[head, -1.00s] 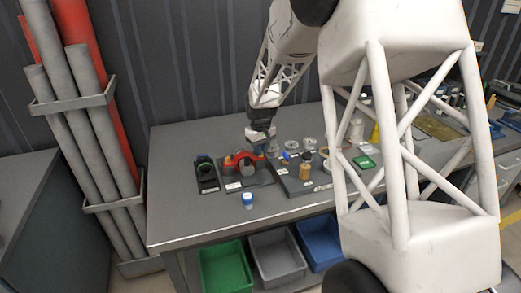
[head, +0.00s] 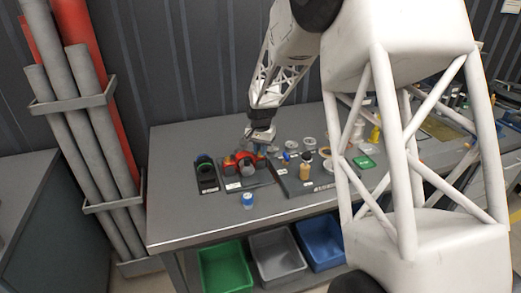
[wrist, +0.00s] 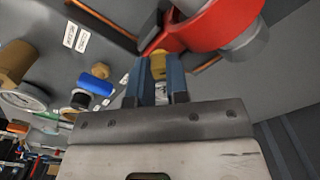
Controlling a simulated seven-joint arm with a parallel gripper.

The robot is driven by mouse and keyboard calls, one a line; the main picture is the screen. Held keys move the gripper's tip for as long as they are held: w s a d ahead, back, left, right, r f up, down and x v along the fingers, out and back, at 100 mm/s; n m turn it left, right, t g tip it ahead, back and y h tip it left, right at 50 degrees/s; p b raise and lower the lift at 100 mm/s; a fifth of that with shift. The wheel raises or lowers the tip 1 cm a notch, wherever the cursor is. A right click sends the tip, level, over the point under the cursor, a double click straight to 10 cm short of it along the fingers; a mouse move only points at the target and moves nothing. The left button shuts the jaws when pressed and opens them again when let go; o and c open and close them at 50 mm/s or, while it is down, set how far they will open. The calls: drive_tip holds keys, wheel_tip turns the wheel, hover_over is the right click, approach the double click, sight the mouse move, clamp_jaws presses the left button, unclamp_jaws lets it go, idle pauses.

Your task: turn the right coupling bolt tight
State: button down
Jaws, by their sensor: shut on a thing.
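The red pump body with its grey round coupling (head: 244,163) sits on a dark base plate on the bench. In the wrist view its red housing (wrist: 200,28) fills the top right. My gripper (wrist: 157,78) has its two blue fingers shut on a brass-coloured bolt (wrist: 158,64) at the side of the red part. The bolt's lower end is hidden between the fingers. In the head view my gripper (head: 262,149) is at the right side of the red pump, pointing down; the bolt cannot be made out there.
A blue-capped bottle (head: 248,200) stands in front of the pump. A black holder (head: 206,175) is to its left. To the right, a dark tray (head: 297,188) carries a brown cylinder (head: 305,171) and small parts. The front left of the bench is clear.

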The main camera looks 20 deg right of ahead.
drive_tip(key=shift+m, duration=1.3)
drive_tip(key=c, duration=1.1)
unclamp_jaws()
drive_tip(key=shift+r, duration=0.1)
drive_tip(key=shift+r, duration=3.9)
